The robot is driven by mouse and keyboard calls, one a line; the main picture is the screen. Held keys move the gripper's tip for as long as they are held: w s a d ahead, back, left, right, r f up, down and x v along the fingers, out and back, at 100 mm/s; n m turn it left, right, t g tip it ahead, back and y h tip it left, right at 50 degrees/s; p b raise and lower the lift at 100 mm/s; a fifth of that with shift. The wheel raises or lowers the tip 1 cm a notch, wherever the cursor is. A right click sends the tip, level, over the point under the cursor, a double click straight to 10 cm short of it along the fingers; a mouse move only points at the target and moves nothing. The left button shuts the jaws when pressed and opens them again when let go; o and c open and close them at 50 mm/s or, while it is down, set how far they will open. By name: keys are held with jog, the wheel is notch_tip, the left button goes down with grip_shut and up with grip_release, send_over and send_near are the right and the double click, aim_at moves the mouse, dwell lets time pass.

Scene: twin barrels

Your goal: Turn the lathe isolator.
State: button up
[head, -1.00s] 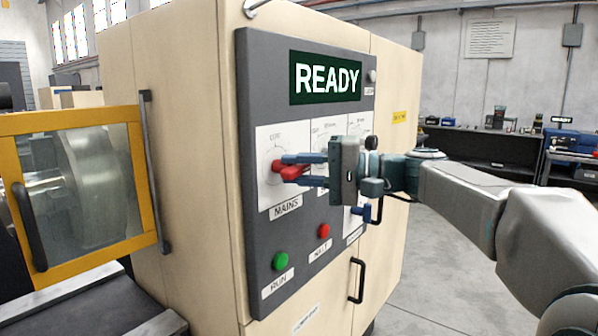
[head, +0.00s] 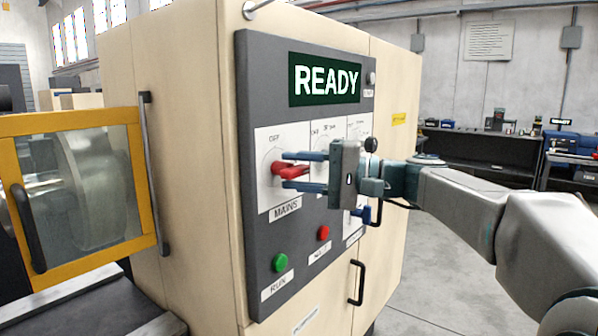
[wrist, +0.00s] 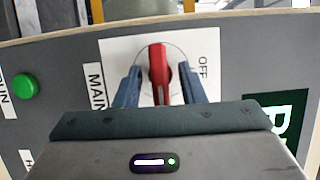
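The lathe isolator is a red rotary handle (head: 290,170) on a white plate labelled MAINS, with OFF marked above it, on the grey control panel (head: 262,110). In the head view the handle lies roughly horizontal, pointing toward my gripper. My gripper (head: 290,171) has its two blue fingers spread, one above and one below the handle. In the wrist view the red handle (wrist: 160,70) stands between the fingers (wrist: 158,88), with a gap visible on both sides. The fingers appear not to touch it.
A green RUN button (head: 281,262) and a red button (head: 323,232) sit below. A READY display (head: 325,79) is above. More switches are partly hidden behind my gripper. A yellow-framed guard door (head: 75,190) stands left. Open floor lies right.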

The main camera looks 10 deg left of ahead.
jog(key=d, duration=1.3)
jog(key=shift+d+b, duration=0.35)
jog(key=shift+d, duration=0.05)
jog(key=s+d+f+m+t+h+p, duration=0.1)
jog(key=s+d+f+h+p, duration=0.2)
jog(key=s+f+h, duration=0.45)
jog(key=s+d+f+m+t+h+p, duration=0.1)
jog(key=s+d+f+h+p, duration=0.3)
jog(key=f, duration=0.7)
jog(key=s+d+f+n+h+p, duration=0.2)
jog(key=s+d+f+h, duration=0.4)
jog(key=s+d, duration=0.2)
jog(key=shift+d+f+t, duration=0.25)
jog(key=shift+d+t, duration=0.15)
jog(key=shift+h, duration=0.25)
